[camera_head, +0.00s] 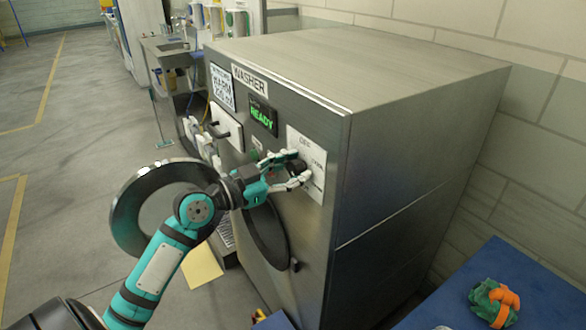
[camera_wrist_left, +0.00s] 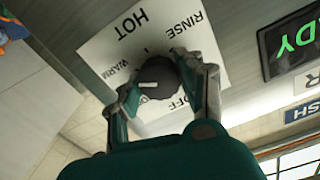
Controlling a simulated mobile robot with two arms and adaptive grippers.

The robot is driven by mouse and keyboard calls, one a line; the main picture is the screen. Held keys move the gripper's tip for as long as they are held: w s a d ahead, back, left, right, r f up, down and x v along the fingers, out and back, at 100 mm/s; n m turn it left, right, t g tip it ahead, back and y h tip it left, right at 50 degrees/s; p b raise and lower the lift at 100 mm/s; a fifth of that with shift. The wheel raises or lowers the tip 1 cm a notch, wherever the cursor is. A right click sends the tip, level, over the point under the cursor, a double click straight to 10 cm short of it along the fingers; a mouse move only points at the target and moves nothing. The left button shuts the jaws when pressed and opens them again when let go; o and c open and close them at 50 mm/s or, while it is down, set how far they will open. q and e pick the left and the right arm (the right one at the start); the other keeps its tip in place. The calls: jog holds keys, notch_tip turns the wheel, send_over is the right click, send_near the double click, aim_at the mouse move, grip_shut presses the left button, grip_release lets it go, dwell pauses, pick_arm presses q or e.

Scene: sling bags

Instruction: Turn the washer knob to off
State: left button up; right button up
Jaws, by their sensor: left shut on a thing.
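The washer (camera_head: 420,100) is a large brushed-metal box with a WASHER sign and a green READY display (camera_head: 263,114). Its dark round knob (camera_wrist_left: 158,78) sits on a white dial plate (camera_wrist_left: 105,55) lettered HOT, RINSE, WARM and OFF. In the wrist view a short pale mark shows on the knob's face toward the left, on the WARM side; OFF is at the lower right. My left gripper (camera_head: 298,168) is at the dial plate, its two fingers on either side of the knob and shut on it. The wrist view shows the fingers (camera_wrist_left: 163,84) too. My right gripper is out of view.
The washer's round door (camera_head: 127,208) stands open below my left arm. A blue surface (camera_head: 450,300) with a green and orange cloth bundle (camera_head: 494,302) is at the lower right. A yellow sheet (camera_head: 202,267) lies low by the washer. Open floor is at the left.

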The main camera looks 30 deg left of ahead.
pick_arm(q)
jog(key=shift+n, duration=0.4)
jog(key=n+p, duration=0.1)
jog(key=n, duration=0.3)
jog(key=shift+r+n, duration=0.1)
jog(key=shift+n, duration=0.3)
jog(key=n+p, duration=0.3)
jog(key=n, duration=0.3)
jog(key=shift+a, duration=0.15)
jog(key=n+p, duration=0.3)
jog(key=n, duration=0.3)
jog(key=shift+n, duration=0.4)
jog(key=n+p, duration=0.2)
jog(key=n, duration=0.1)
jog(key=shift+n, duration=0.4)
jog(key=shift+f+n+p, duration=0.2)
jog(key=shift+n+p, duration=0.25)
jog(key=shift+n, duration=0.35)
jog(key=o, duration=1.2)
jog(key=shift+c, duration=0.2)
